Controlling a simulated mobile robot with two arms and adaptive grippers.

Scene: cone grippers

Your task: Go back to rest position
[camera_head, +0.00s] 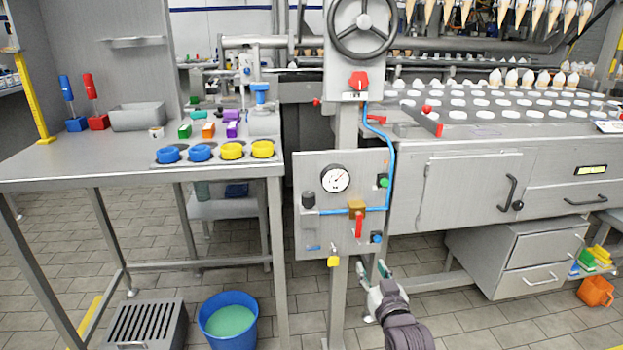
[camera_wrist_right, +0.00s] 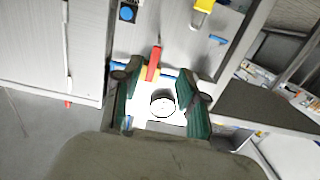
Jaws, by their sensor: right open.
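My right gripper (camera_head: 373,273) is in the lower middle of the head view, its arm coming up from the bottom edge. It is in front of the lower edge of the grey valve panel (camera_head: 312,232), low and to the right of the yellow padlock (camera_head: 334,261). In the right wrist view the same gripper (camera_wrist_right: 160,90) shows two green-padded fingers spread apart with nothing held. Behind the gap are the red valve handle (camera_wrist_right: 154,62) and the round gauge (camera_wrist_right: 163,104). I cannot tell the distance to the panel. My left gripper is not in view.
A grey table (camera_head: 60,165) with blue and yellow knobs stands left. Below it are a grey crate (camera_head: 148,322) and a blue bucket (camera_head: 228,322). A grey cone machine (camera_head: 450,190) with drawers is right. Tiled floor shows between.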

